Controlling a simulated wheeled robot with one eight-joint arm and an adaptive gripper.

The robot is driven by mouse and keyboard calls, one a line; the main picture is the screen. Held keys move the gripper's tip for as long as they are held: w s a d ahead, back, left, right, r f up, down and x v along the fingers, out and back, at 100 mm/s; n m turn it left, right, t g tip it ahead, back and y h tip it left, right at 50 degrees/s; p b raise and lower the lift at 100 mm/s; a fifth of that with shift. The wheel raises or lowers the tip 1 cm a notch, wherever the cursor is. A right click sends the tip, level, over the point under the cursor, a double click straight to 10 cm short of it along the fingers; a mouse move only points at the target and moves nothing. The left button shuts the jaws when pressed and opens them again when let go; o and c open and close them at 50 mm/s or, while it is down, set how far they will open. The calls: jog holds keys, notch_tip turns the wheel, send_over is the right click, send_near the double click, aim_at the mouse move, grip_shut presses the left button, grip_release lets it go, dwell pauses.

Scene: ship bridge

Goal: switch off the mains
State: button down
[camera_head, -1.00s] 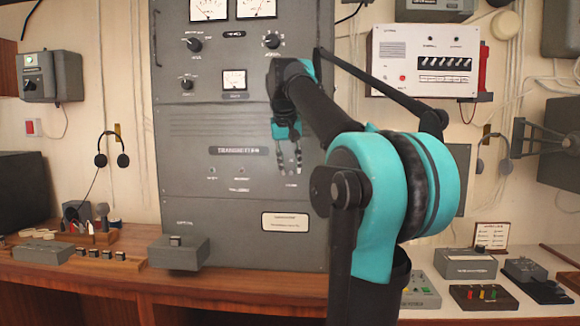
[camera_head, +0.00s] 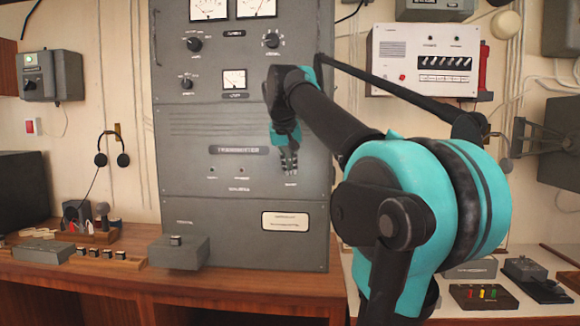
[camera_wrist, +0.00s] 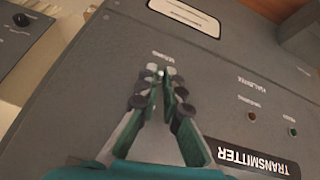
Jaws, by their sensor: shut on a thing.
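The tall grey transmitter cabinet (camera_head: 180,150) stands in the middle of the head view. My gripper (camera_head: 289,170) is at the lower right part of its front panel. In the wrist view my gripper (camera_wrist: 160,76) has its fingertips together on a small pale switch lever (camera_wrist: 161,73), mostly hidden between them. A small label (camera_wrist: 163,57), seemingly reading MAINS, is just beyond the tips. Which way the lever is tilted cannot be told. Two small round lamps, one reddish (camera_wrist: 251,116) and one greenish (camera_wrist: 292,132), sit to the right in the wrist view and look dark.
A grey box (camera_head: 180,251) stands on the wooden desk (camera_head: 130,285) in front of the cabinet. Knobs (camera_head: 194,44) and meters (camera_head: 235,79) are higher on the panel. A headset (camera_head: 112,150) hangs at left. More equipment (camera_head: 484,296) lies on the right counter.

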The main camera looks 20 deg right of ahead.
jog(key=t, duration=0.1)
jog(key=f+t+h, duration=0.1)
jog(key=t, duration=0.2)
jog(key=shift+s+a+f+h, duration=0.2)
jog(key=shift+s+f+h, duration=0.1)
jog(key=shift+s, duration=0.1)
jog(key=shift+f+t+h, duration=0.25)
jog(key=shift+t+h, duration=0.1)
jog(key=shift+t, duration=0.4)
jog(key=shift+f+t+h, duration=0.25)
jog(key=shift+t+h, duration=0.1)
jog(key=shift+t, duration=0.4)
jog(key=c, duration=1.7)
grip_release()
jog(key=shift+s, duration=0.1)
jog(key=v, duration=1.2)
jog(key=shift+f, duration=0.2)
